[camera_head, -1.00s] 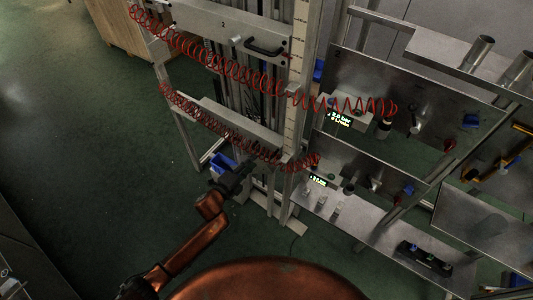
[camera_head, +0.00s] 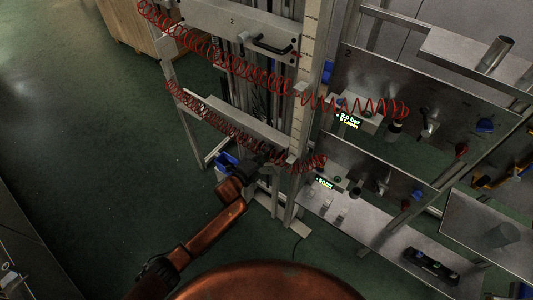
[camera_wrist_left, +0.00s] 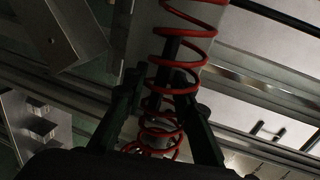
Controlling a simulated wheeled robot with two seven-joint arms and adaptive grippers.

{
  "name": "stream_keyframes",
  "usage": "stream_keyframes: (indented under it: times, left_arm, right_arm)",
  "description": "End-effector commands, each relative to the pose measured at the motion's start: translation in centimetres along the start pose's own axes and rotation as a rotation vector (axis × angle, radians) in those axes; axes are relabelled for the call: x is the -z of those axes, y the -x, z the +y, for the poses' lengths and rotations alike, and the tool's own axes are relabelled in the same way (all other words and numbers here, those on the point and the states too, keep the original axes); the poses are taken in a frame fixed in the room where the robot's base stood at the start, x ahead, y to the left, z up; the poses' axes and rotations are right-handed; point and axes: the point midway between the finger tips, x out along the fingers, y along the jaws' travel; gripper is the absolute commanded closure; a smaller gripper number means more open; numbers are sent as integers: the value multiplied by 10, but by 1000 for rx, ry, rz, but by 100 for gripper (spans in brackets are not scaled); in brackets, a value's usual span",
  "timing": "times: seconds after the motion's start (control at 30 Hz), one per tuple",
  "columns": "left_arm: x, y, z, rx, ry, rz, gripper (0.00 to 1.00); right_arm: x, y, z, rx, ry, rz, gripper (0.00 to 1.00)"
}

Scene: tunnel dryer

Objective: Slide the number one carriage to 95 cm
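The lower carriage (camera_head: 240,124) is a grey bar on the vertical rails, below the carriage marked 2 (camera_head: 232,21). Its own number is not readable. A red coiled hose (camera_head: 225,118) runs along it. My left gripper (camera_head: 265,158) is just below the lower carriage's right part, small and dark in the head view. In the left wrist view its fingers (camera_wrist_left: 163,112) are apart, with the red coil and a dark bar showing between or beyond them. I cannot tell whether they touch it. The upright scale (camera_head: 308,55) stands right of the carriages; its numbers are too small to read. My right gripper is not in view.
A second red coil (camera_head: 250,75) hangs along the upper carriage. To the right are metal panels (camera_head: 385,170) with valves and a lit display (camera_head: 347,119). A blue box (camera_head: 226,161) is beside my left wrist. Green floor (camera_head: 110,150) at left is clear.

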Motion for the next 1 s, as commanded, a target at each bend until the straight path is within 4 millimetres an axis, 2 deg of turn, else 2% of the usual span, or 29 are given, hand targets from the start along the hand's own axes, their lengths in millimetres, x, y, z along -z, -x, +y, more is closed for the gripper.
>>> stream_keyframes:
  times: [0.33,0.87,1.0]
  left_arm:
    - [0,0,0,0,0,-1,100]
    - [-1,0,0,0,0,-1,100]
    - [-5,6,-8,1,1,-9,100]
  right_arm:
    - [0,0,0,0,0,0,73]
    - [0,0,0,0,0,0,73]
    - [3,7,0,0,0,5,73]
